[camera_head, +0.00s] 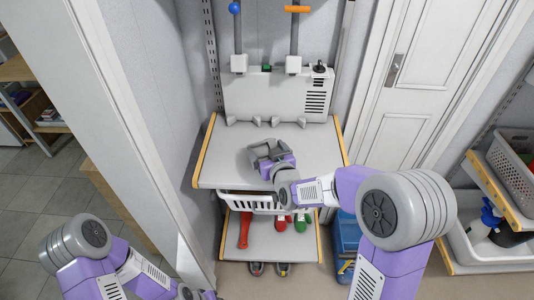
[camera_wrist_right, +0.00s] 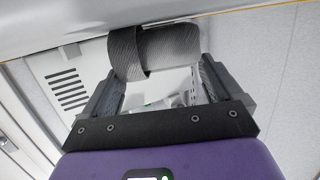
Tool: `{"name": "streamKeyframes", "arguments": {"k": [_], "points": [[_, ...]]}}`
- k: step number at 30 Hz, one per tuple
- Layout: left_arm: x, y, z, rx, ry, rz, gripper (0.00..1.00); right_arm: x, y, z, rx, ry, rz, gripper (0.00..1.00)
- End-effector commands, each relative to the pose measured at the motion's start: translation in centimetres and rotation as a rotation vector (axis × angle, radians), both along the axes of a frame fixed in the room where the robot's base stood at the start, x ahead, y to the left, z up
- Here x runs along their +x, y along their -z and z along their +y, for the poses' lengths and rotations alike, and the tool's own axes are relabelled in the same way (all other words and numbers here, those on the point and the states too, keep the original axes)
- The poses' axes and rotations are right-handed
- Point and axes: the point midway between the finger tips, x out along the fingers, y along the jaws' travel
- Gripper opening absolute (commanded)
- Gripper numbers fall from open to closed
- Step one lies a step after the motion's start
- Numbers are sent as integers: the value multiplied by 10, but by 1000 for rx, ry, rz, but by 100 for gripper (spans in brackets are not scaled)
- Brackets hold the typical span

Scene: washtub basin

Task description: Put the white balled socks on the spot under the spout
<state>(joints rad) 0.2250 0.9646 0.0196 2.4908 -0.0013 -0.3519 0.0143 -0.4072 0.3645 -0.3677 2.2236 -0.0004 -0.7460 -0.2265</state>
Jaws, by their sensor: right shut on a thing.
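My right gripper (camera_head: 270,152) is over the middle of the pale grey basin-top shelf (camera_head: 215,170), below the white wall unit. In the right wrist view, the gripper (camera_wrist_right: 162,88) is shut on a ribbed, rolled bundle, the balled socks (camera_wrist_right: 182,46). In the head view I cannot make the socks out clearly from the dark gripper. I cannot pick out a spout or a marked spot under it.
The white wall unit (camera_head: 275,95) stands at the shelf's back, with a blue knob (camera_head: 234,8) and an orange handle (camera_head: 297,9) above. Below are a white basket (camera_head: 250,202) and a lower shelf with red and green items. A door and side shelves are at right.

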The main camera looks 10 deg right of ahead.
Motion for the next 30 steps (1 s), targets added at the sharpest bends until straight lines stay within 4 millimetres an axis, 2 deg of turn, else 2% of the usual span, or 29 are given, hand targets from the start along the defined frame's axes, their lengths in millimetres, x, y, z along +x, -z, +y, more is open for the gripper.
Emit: {"name": "streamKeyframes", "arguments": {"k": [10,11,12,23,26,30], "points": [[0,4,0,0,0,-1,43,0,2,0,1,0,-3,63],[0,3,0,0,0,-1,43,0,2,0,1,0,-2,96],[0,3,0,0,0,0,43,0,1,0,1,0,-2,100],[0,-3,0,0,0,0,43,-1,-4,0,1,0,-2,100],[0,-6,0,0,0,-1,43,-16,-8,-2,3,1,-3,100],[0,-13,0,0,0,0,43,-44,-15,-5,4,1,-3,100]]}}
